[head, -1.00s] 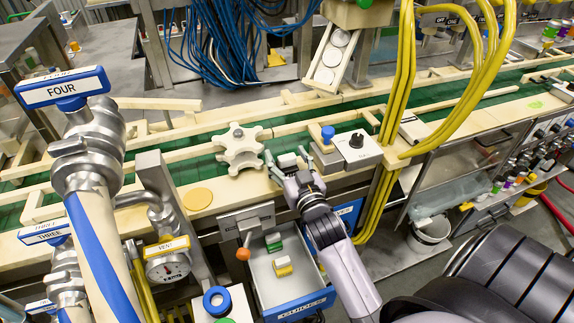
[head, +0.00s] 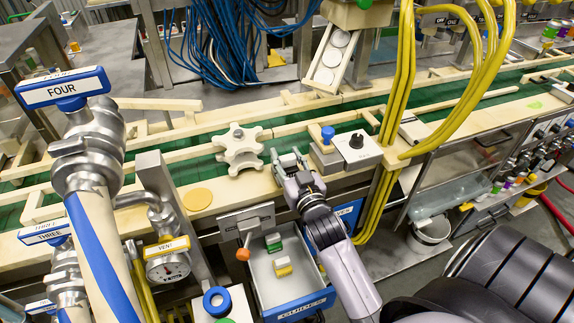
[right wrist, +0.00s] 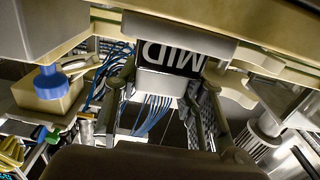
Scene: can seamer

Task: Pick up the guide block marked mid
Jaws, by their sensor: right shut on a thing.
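The guide block (right wrist: 172,60) shows in the right wrist view with a dark face lettered MID, upside down, above a grey part. My right gripper (right wrist: 163,98) has a finger on each side of the block's grey part and is shut on it. In the head view the grey block (head: 288,160) sits at the near edge of the conveyor, between the fingers of my right gripper (head: 287,166). The block seems to be still at the rail; I cannot tell whether it is lifted. My left gripper is not in view.
A cream star wheel (head: 238,150) stands left of the gripper; a blue-knobbed block (head: 327,140) and a black-knobbed box (head: 357,147) stand right. Below, an open drawer (head: 300,305) labelled GUIDES holds a green-and-white block (head: 273,242) and a yellow-and-white block (head: 283,266). Yellow hoses (head: 395,90) hang at right.

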